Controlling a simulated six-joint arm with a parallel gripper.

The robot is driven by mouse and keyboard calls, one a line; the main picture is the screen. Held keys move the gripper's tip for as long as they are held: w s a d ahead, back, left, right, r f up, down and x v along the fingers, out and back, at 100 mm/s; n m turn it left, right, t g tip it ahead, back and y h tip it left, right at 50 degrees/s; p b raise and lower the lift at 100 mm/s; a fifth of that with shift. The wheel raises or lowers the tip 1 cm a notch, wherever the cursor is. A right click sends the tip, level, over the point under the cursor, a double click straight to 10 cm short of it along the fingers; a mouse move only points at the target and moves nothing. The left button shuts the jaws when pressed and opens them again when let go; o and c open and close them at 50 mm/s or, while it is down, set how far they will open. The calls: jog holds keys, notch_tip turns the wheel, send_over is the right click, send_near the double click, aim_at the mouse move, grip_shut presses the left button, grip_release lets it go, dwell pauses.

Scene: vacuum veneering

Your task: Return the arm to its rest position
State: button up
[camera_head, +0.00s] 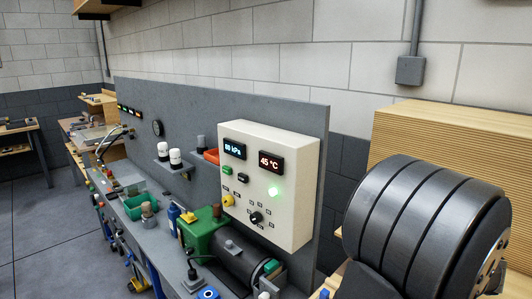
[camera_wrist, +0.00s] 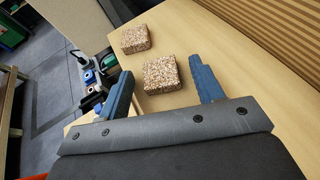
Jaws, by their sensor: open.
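My gripper (camera_wrist: 161,92) shows in the wrist view, with its two blue fingers spread wide apart. It is open, and nothing is clamped between the fingers. A speckled brown block (camera_wrist: 161,75) lies on a light wooden surface (camera_wrist: 232,50), between the fingers as seen from the wrist; I cannot tell how far below them it is. A second speckled block (camera_wrist: 134,39) lies farther off to the upper left. In the head view, a large dark ribbed cylinder (camera_head: 425,225) fills the lower right, and my gripper's fingers are not visible there.
A white control box (camera_head: 268,185) with lit displays and a green light is on a grey panel (camera_head: 310,125). A bench with a green machine (camera_head: 203,233) and containers runs along it. Stacked wooden sheets (camera_head: 450,140) stand at right. Open floor (camera_head: 50,240) lies at left.

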notch_tip(320, 180, up, 8)
jog(key=shift+f, duration=0.1)
jog(key=s+d+m+h, duration=0.7)
jog(key=s+d+h, duration=0.1)
jog(key=d, duration=0.6)
jog(key=shift+s+d+r+m+h, duration=0.3)
jog(key=shift+s+r+h, duration=0.15)
jog(key=shift+s, duration=0.35)
